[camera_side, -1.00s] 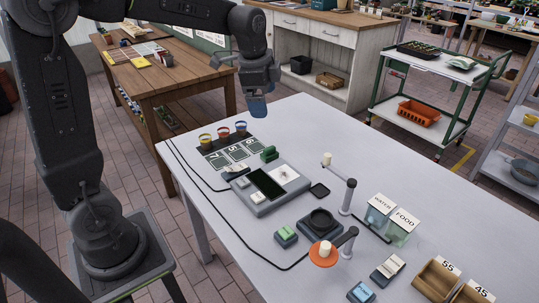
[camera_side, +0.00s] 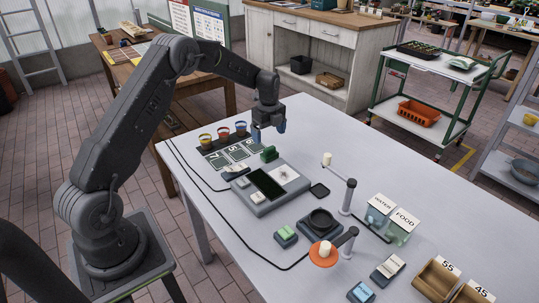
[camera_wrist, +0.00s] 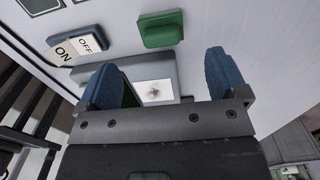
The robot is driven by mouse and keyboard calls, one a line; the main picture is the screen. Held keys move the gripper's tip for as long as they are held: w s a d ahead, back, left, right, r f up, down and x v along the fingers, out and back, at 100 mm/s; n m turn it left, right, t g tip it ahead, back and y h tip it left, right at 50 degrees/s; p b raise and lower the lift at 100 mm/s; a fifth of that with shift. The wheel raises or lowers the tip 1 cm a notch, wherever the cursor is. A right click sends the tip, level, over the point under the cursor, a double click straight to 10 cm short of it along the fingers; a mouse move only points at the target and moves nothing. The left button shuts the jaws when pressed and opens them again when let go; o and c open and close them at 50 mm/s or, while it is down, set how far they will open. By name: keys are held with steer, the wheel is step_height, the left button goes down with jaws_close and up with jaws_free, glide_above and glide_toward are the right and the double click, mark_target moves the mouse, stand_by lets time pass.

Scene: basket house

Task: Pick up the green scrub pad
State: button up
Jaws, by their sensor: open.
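The green scrub pad (camera_side: 269,154) lies on the white table at the far edge of the grey console. It also shows in the wrist view (camera_wrist: 161,29) as a dark green block at the top middle, beyond the fingertips. My gripper (camera_side: 269,131) is above the table, a little above and beyond the pad in the side view. In the wrist view its two blue fingers (camera_wrist: 164,75) are spread apart with nothing held between them. The pad is not between the fingers.
The grey console (camera_side: 268,191) with a dark panel stands close by. An ON/OFF switch (camera_wrist: 77,47) is left of the pad in the wrist view. Coloured-rim cups (camera_side: 223,133) stand behind dark numbered cards (camera_side: 229,154). The table right of the pad is clear.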

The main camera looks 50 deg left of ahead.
mark_target(269, 148)
step_height(269, 148, down, 8)
steer(key=shift+d+f, duration=0.1)
stand_by(0.4)
steer(key=shift+c, duration=0.3)
steer(key=c, duration=0.9)
